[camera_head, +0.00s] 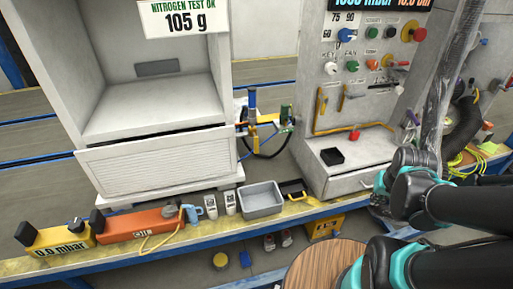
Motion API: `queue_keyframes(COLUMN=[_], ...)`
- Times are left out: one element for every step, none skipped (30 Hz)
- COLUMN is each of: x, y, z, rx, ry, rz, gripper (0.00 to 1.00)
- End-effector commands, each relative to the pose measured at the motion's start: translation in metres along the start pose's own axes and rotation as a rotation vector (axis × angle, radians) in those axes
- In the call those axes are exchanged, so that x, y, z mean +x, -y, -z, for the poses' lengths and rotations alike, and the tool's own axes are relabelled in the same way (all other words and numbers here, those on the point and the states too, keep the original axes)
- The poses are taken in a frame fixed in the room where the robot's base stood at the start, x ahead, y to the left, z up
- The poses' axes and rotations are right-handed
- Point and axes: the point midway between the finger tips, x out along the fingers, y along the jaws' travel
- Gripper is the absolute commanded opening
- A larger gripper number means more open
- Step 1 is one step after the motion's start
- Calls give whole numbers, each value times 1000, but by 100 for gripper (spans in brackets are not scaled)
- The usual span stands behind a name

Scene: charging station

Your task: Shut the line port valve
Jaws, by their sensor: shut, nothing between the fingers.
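No label reading "line port" can be made out, so I cannot tell for certain which valve it is. A brass-coloured fitting group with a blue upright handle (252,101) stands between the white cabinet and the grey panel, with a dark hose looping below it. A red knob (355,133) sits by a yellow pipe low on the grey panel (340,105). My arm comes in from the right. My gripper (379,203) is small, dark and partly hidden by my wrist, beside the panel's drawer front. It is shut and empty, well right of the fittings.
The bench edge carries a yellow gauge (62,240) reading 0.0 mbar, an orange case (140,223), two small handhelds, a grey bin (262,199) and a black-yellow tray (294,189). A transparent-wrapped column (440,80) stands behind my arm. A round wooden top (318,265) is in front.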

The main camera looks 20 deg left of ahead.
Motion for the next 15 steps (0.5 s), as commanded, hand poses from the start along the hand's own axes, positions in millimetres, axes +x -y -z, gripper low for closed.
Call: queue_keyframes(x=[0,0,0,0,0,0,0,0,0,0,0,0,-1,-1,-2], y=[0,0,0,0,0,0,0,0,0,0,1,3,5,8,14], z=[0,0,0,0,0,0,0,0,0,1,2,6,10,15,25], rx=[0,0,0,0,0,0,0,0,0,-1,-3,-8,-15,-23,-36], ry=[0,0,0,0,0,0,0,0,0,0,0,0,0,-1,-1], rz=[0,0,0,0,0,0,0,0,0,0,1,3,5,8,13], gripper=[0,0,0,0,0,0,0,0,4,7,11,16,20,24,29])
